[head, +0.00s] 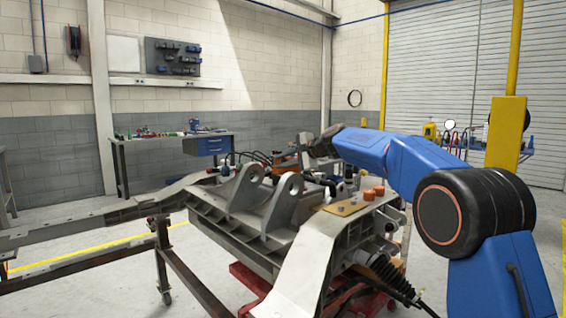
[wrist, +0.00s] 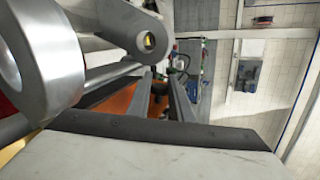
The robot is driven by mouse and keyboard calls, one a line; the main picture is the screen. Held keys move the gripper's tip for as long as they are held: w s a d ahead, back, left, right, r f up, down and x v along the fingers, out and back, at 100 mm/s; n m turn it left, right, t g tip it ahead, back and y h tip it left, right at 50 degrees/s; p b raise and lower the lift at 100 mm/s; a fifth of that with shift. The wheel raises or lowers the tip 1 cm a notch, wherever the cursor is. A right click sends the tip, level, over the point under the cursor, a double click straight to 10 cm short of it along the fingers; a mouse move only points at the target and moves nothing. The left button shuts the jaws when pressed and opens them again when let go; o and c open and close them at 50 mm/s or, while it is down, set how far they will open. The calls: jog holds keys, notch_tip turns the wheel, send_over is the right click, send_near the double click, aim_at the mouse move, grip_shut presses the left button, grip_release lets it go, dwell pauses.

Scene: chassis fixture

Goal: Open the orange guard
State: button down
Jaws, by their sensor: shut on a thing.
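The orange guard (head: 286,163) shows as a small orange patch at the far side of the chassis fixture (head: 232,222) in the head view, mostly hidden by hoses and my arm. My gripper (head: 308,152) is at the end of my blue arm, right beside it. In the wrist view my gripper (wrist: 160,82) has its two grey fingers pointing away, and the orange guard (wrist: 122,102) shows between them. The gripper is shut on it. The exact grip point and how far the guard is turned cannot be told.
Two upright grey lugs (head: 284,200) with holes stand on the fixture, and a large metal ring (wrist: 32,55) is close on the left in the wrist view.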

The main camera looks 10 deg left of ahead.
jog(key=c, duration=1.6)
grip_release()
jog(key=shift+v, duration=8.7)
jog(key=shift+f, duration=0.1)
